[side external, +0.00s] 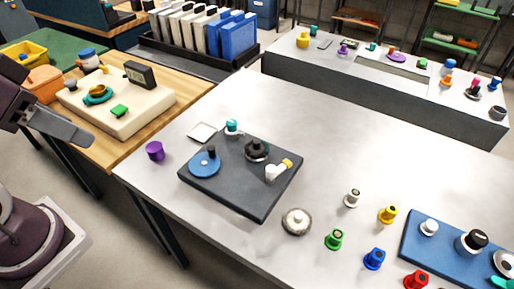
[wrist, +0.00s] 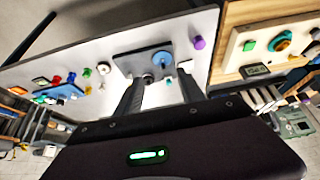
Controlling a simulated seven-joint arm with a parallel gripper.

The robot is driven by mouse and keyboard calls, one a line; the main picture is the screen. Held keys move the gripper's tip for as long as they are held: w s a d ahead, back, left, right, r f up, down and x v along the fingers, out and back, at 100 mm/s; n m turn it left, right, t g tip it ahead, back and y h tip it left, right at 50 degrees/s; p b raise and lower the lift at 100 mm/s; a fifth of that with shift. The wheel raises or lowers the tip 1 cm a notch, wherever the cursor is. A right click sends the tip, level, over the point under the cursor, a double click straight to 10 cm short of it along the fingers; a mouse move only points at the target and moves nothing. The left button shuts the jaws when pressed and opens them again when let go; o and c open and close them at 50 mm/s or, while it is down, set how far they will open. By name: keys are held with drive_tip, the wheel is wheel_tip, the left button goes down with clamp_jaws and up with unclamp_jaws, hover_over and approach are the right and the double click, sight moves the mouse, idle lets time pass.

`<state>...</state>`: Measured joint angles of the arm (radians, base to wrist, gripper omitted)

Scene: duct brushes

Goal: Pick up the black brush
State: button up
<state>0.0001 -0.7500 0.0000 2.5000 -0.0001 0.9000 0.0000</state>
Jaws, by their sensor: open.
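The black brush (side external: 256,150) appears to be the round black piece with a raised knob, near the back edge of a dark grey board (side external: 235,190) on the white table. In the wrist view, a dark shape (wrist: 148,78) on the board, close to the left fingertip, may be the same piece; it is small and partly unclear. My gripper (wrist: 160,80) is open and empty, with the board beyond its fingertips. In the side view, part of my arm shows at the left edge, well away from the board.
On the board are a blue disc (side external: 204,163) with a dark knob and a white piece with a yellow end (side external: 279,169). A purple cylinder (side external: 155,151), a grey round piece (side external: 296,221) and several coloured pegs stand around it. A blue board (side external: 415,240) lies at right.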

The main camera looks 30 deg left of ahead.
idle(0.6)
drive_tip(key=w+a+f+m+t, duration=0.1)
drive_tip(key=w+f+m+t, duration=0.1)
drive_tip(key=w, duration=1.4)
drive_tip(key=m+t+h, duration=0.3)
drive_tip(key=m, duration=0.1)
hover_over(256, 145)
drive_tip(key=s+a, duration=0.2)
drive_tip(key=a, duration=0.4)
wheel_tip(256, 145, down, 16)
drive_tip(key=d+f+h, duration=0.1)
drive_tip(key=f, duration=0.1)
drive_tip(key=d+f+h, duration=0.1)
drive_tip(key=f, duration=0.2)
drive_tip(key=d+f+h, duration=0.1)
drive_tip(key=d+f, duration=0.1)
drive_tip(key=f, duration=0.1)
drive_tip(key=shift+s+t, duration=0.25)
drive_tip(key=shift+t, duration=0.05)
drive_tip(key=shift+s+d+f+h, duration=0.1)
drive_tip(key=shift+d+f+h, duration=0.05)
drive_tip(key=shift+f+h, duration=0.15)
drive_tip(key=shift+w+d+f+t, duration=0.1)
drive_tip(key=shift+w+d+t, duration=0.1)
drive_tip(key=shift+t, duration=0.1)
drive_tip(key=x, duration=0.6)
drive_tip(key=shift+w+a, duration=0.15)
drive_tip(key=shift+w, duration=0.3)
clamp_jaws()
